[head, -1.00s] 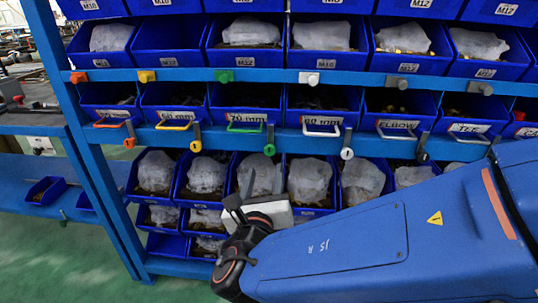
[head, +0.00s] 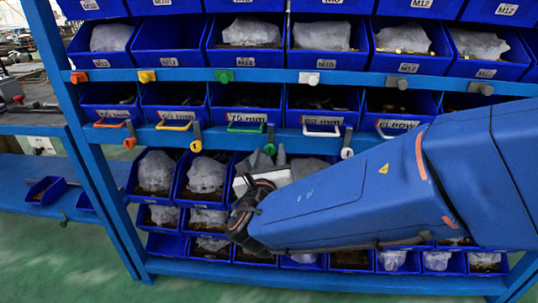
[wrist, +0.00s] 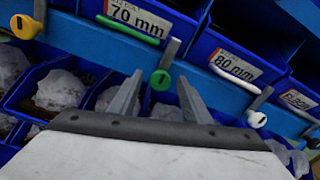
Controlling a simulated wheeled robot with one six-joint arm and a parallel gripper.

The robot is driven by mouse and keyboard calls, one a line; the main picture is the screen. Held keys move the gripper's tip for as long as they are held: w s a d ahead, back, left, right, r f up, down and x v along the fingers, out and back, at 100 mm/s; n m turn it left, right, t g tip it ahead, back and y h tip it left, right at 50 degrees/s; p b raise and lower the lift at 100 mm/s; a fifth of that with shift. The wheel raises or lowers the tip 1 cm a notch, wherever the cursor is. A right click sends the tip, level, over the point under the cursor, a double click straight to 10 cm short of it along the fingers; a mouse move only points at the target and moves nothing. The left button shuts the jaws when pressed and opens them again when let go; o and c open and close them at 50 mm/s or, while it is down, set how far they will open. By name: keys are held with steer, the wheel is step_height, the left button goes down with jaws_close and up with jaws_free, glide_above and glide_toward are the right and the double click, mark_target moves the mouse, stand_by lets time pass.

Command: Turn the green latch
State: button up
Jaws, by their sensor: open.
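The green latch is a grey lever with a round green knob at its lower end, hanging from the blue rail below the 70 mm bin. In the head view its green knob (head: 269,149) shows just above my gripper (head: 268,157). In the wrist view the green knob (wrist: 160,80) appears between the two fingertips of my gripper (wrist: 160,77), with its lever (wrist: 170,53) leaning up and slightly right. My gripper is open and empty, its fingers pointing up at the knob. I cannot tell whether the fingertips reach around the knob or stop short of it.
A green bar handle (head: 246,128) sits left of the lever. A yellow latch (head: 196,145) hangs to the left and a white latch (head: 347,152) to the right. Blue bins with plastic bags fill the shelf below the rail, close behind my gripper.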

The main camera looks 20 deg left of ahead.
steer(key=c, duration=1)
steer(key=shift+c, duration=0.2)
steer(key=shift+m, duration=0.4)
steer(key=m, duration=0.3)
steer(key=shift+m, duration=0.3)
steer(key=m, duration=0.4)
steer(key=shift+m, duration=0.3)
steer(key=m, duration=0.8)
steer(key=shift+m, duration=0.3)
